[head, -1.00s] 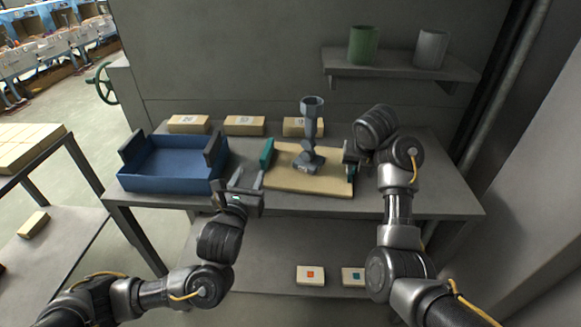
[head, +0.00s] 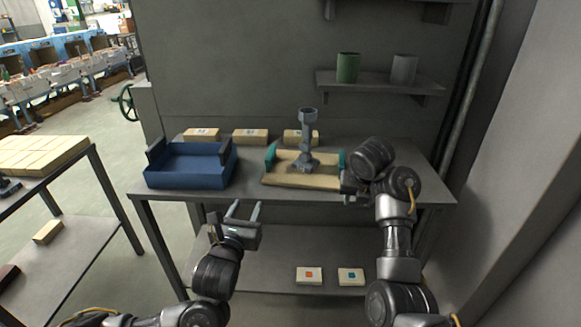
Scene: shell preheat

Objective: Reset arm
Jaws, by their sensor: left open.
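My left arm comes in from the lower left. Its gripper (head: 243,212) is open and empty, in front of the table's front edge, with its two fingers pointing up and apart. My right arm (head: 397,230) stands upright at the right. Its gripper (head: 348,184) is at the right end of the wooden board, largely hidden behind its own wrist, so its jaws cannot be made out. A grey metal part (head: 308,140) stands upright on the wooden board (head: 290,180), between teal end pieces (head: 270,157).
A blue tray (head: 187,170) with dark handles sits on the table's left. Several labelled wooden blocks (head: 250,137) line the back. Two tiles (head: 309,275) lie on the lower shelf. A wall shelf (head: 380,84) holds a green mug (head: 348,68) and a grey mug (head: 403,69).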

